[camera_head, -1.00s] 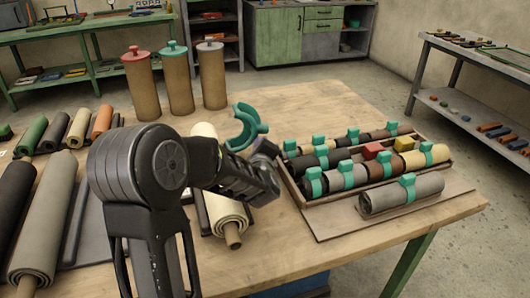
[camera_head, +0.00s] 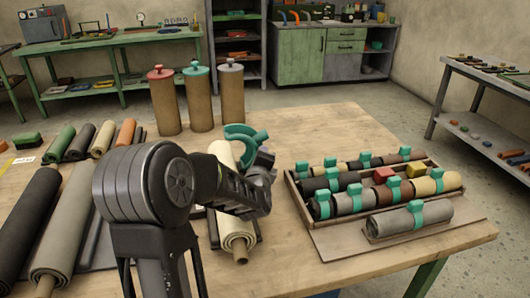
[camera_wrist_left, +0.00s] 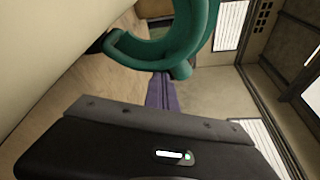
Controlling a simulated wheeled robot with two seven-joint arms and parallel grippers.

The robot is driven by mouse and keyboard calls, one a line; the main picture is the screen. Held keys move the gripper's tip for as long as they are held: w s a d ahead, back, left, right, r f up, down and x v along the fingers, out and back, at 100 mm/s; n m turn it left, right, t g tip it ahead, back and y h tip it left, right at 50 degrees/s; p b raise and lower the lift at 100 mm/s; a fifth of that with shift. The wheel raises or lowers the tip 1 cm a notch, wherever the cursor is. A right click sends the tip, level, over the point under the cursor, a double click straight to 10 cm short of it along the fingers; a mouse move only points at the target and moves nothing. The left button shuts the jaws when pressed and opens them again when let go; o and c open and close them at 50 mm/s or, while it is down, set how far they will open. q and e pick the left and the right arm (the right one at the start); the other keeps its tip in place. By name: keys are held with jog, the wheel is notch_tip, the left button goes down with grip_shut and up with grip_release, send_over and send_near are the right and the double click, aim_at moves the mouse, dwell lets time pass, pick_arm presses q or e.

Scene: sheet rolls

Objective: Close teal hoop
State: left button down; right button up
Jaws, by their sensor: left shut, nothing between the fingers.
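The teal hoop (camera_head: 244,133) is at the far end of the cream roll (camera_head: 232,195), with a curved arm standing open. It also shows at the top of the left wrist view (camera_wrist_left: 178,42), close to a large pale surface, likely the cream roll. My left gripper (camera_head: 264,164) is just right of the roll, below the hoop in the head view. It is shut and empty. Whether it touches the hoop I cannot tell. My right gripper is not in view.
A wooden tray (camera_head: 294,203) of rolls with teal hoops stands at the right, a grey banded roll (camera_head: 400,221) in front of it. Several capped brown cylinders (camera_head: 198,103) stand behind. More rolls (camera_head: 60,210) lie at the left. The back right tabletop is clear.

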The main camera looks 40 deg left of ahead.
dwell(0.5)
pick_arm(q)
notch_tip(320, 180, up, 10)
jog(key=p, duration=0.2)
jog(key=shift+p, duration=0.4)
